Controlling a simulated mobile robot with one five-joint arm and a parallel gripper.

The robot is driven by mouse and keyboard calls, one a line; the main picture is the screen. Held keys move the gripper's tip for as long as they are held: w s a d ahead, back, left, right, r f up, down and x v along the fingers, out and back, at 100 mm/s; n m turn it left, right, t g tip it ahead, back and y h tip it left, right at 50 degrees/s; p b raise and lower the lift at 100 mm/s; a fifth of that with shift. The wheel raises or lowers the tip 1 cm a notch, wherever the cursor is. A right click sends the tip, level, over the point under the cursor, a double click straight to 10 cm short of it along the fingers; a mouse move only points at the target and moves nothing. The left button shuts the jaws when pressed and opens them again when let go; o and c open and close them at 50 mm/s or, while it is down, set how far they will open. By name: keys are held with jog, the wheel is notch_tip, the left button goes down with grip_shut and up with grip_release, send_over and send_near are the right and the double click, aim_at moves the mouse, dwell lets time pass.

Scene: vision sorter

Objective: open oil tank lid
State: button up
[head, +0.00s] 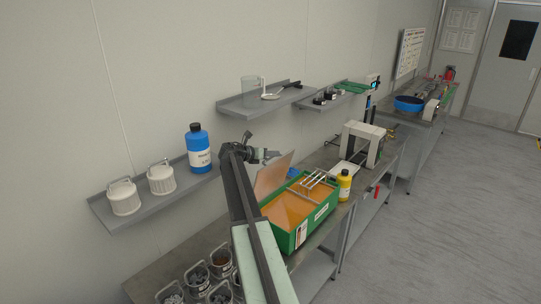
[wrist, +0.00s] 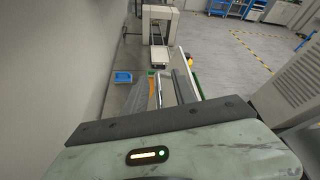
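The green oil tank (head: 288,242) stands on the bench in the head view, with orange oil (head: 285,208) showing in its open top. A flat greyish plate (head: 274,176), which looks like the lid, stands tilted up at the tank's far left side. My gripper (head: 266,154) is beside the plate's upper left edge; whether it touches the plate is unclear. Its fingers are small and dark there, and their gap is not clear. In the wrist view, a strip of orange (wrist: 152,88) and a bit of green (wrist: 195,84) show past grey shapes.
A metal rack (head: 318,178) lies across the tank's far end. A yellow bottle (head: 344,186) stands close to its right. A white machine (head: 362,143) is farther along the bench. Metal cups (head: 221,262) stand nearer. Wall shelves hold a blue bottle (head: 198,147) and white canisters (head: 161,178).

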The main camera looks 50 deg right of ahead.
jog(key=s+a+r+p, duration=0.1)
jog(key=s+a+r, duration=0.1)
jog(key=s+a, duration=0.8)
jog(key=shift+s+a+r, duration=0.25)
jog(key=shift+s+r, duration=0.15)
jog(key=shift+s, duration=0.7)
